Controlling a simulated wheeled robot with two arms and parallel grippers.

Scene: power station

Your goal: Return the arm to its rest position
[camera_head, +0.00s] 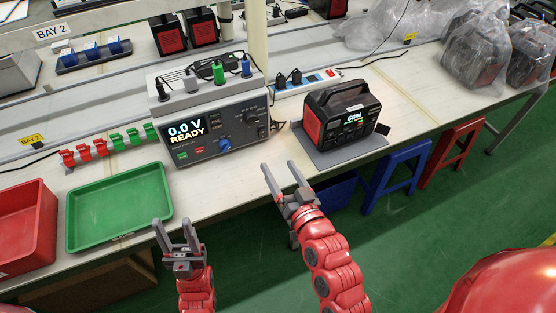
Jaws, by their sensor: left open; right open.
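My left gripper (173,235) is open and empty, in front of the bench edge beside the green tray. My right gripper (282,179) is open and empty. Its fingertips lie near the front edge of the bench, between the tester and the power station. The power station (341,118) is a black and red box with a handle and a lit display reading about 68%. It stands upright on a grey mat (352,150), apart from both grippers. The tester (216,129) is a grey box with a display reading "0.0 V READY".
A green tray (120,240) and a red bin (22,222) sit at the front left of the bench. Red and green clips (85,151) lie behind them. A white power strip (307,82) lies at the back. Blue (396,178) and red stools (452,152) stand right of the arms.

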